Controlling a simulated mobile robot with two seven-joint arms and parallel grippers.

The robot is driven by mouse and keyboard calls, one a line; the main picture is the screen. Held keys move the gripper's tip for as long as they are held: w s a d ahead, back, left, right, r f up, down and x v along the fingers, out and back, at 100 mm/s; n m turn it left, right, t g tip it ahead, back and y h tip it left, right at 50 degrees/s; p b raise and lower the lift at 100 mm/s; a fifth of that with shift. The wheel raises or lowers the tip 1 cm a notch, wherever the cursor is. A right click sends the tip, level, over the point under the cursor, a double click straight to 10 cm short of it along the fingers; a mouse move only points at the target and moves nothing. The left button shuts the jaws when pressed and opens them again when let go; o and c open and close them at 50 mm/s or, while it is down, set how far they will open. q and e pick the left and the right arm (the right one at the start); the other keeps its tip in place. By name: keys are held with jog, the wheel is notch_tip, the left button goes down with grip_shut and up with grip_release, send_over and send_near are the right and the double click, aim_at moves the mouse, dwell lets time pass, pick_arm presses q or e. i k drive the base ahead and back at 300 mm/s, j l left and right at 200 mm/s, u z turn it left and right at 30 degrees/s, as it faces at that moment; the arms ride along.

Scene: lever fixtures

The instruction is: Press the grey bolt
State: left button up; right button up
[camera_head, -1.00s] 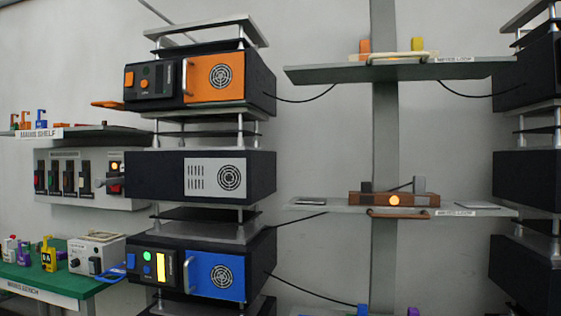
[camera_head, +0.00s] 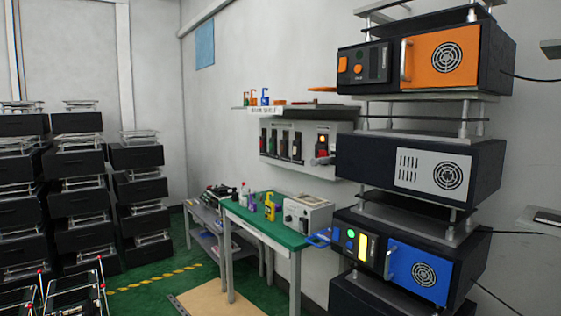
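That unit is a black box with a light grey front panel (camera_head: 434,170), vent slots and a round fan grille. The bar is small in the picture, and I cannot tell its exact position. Neither of my grippers is in view.
Above is an orange-fronted unit (camera_head: 436,55); below is a blue-fronted one (camera_head: 420,273). A switch panel (camera_head: 309,148) and shelf (camera_head: 290,110) are on the wall. A green bench (camera_head: 250,220) stands below. Black stacks (camera_head: 78,168) fill the left. Green floor shows between.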

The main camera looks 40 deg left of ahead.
aim_at(320, 160)
jog(key=i+j+u, duration=0.1)
jog(key=u, duration=0.3)
jog(key=i+j+u, duration=0.1)
jog(key=u, duration=0.3)
jog(key=i+j+u, duration=0.1)
jog(key=u, duration=0.3)
